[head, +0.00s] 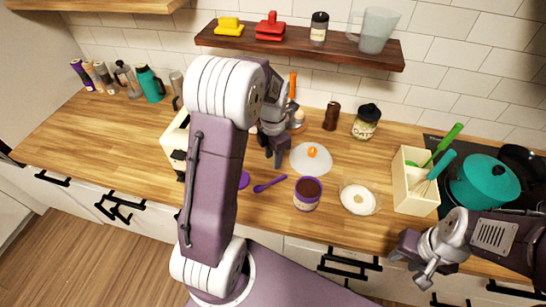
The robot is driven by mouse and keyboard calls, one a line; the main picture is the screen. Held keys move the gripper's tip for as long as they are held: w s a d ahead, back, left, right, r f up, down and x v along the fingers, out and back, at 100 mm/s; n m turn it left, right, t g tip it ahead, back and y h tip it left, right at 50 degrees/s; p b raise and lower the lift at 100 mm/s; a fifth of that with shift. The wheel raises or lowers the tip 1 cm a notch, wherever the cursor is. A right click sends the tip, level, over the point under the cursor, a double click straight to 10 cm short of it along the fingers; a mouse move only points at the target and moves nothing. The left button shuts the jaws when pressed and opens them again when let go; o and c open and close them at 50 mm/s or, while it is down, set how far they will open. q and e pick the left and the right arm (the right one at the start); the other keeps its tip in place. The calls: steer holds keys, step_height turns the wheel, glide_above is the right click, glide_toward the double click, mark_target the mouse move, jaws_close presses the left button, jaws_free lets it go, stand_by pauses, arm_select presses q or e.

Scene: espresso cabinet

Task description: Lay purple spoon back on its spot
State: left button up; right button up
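The purple spoon (270,184) lies flat on the wooden counter, its bowl toward the left and its handle toward the upper right. My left gripper (275,157) points down above the counter, behind the spoon and apart from it. Its fingers are small and dark, and their gap is unclear. A purple round thing (244,180) shows beside my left arm, left of the spoon, mostly hidden by the arm. My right gripper (410,262) is open and empty in front of the counter's edge at the lower right. No marked spot for the spoon can be made out.
A purple-rimmed jar (307,195), a clear lid with an orange knob (311,158) and a white dish (358,198) stand right of the spoon. A cream utensil box (415,190) and teal pot (484,183) are further right. The left counter is largely clear.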

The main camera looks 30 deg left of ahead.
arm_select(q)
steer(key=s+d+f+m, duration=0.1)
steer(key=s+d+m, duration=0.2)
steer(key=m, duration=1.1)
steer(key=s+d+m+t+b, duration=0.1)
steer(key=s+d+m, duration=0.3)
steer(key=s+m, duration=0.6)
steer(key=m, duration=0.5)
steer(key=shift+f, duration=0.35)
steer(key=shift+s, duration=0.1)
